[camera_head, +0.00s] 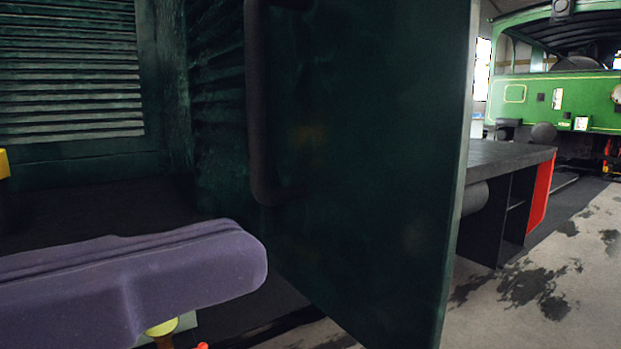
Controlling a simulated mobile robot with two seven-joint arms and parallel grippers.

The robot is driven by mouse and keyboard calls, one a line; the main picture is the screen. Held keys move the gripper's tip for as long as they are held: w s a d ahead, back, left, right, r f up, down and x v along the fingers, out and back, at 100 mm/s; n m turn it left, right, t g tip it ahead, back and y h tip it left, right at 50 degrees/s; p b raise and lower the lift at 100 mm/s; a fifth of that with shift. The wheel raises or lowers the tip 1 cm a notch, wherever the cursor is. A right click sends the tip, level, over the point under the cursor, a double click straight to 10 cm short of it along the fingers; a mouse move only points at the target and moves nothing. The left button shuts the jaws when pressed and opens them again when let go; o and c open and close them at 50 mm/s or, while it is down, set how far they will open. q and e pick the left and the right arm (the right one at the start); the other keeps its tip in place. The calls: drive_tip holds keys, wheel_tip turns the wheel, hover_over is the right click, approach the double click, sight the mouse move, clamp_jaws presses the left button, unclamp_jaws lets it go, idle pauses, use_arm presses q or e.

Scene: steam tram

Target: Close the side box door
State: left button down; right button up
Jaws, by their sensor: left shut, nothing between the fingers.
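The side box door appears to be the large dark green panel (370,150) in the middle, standing open and turned edge-on toward the right. A dark bar handle (260,110) runs upright on its left-facing side. My left gripper (200,275), a smooth purple-grey body, is at the lower left, in front of the dark opening and left of the panel. It looks apart from the door, and its fingers are mostly hidden. It is shut and empty. My right gripper is out of view.
A louvred green wall (70,75) stands at the left. A dark bench-like structure (495,160) with a red edge stands beyond the panel. A green tram (565,100) is at the back right. Stained grey floor (570,260) lies open at the right.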

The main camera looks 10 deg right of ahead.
sight(430, 192)
use_arm(q)
drive_tip(key=p+x, duration=0.2)
drive_tip(key=x, duration=0.6)
drive_tip(key=shift+w+d+r, duration=0.1)
drive_tip(key=shift+w+d, duration=0.05)
drive_tip(key=shift+d, duration=0.25)
drive_tip(key=shift+w+d, duration=0.2)
drive_tip(key=shift+d, duration=0.35)
drive_tip(key=shift+w+d, duration=0.1)
